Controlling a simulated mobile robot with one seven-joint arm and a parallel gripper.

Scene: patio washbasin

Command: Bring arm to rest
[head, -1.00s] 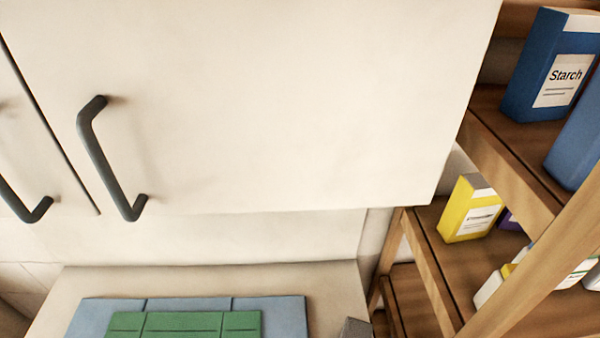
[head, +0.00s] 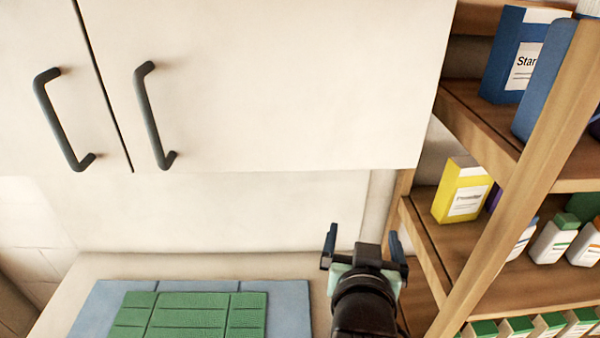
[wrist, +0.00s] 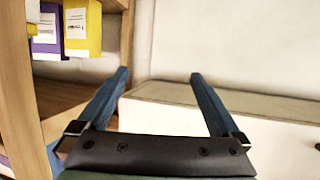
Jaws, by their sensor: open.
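My gripper (head: 361,232) shows at the bottom of the head view, in front of the gap between the counter and the shelf. Its two blue fingers are spread apart with nothing between them. In the wrist view my gripper (wrist: 163,85) is also open and empty, with the pale wall and the white counter's edge beyond the fingers. The arm behind the gripper is only partly in view.
A wall cabinet (head: 290,80) with dark handles hangs above the counter (head: 290,268). A wooden shelf (head: 425,235) with boxes and bottles stands close on the right.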

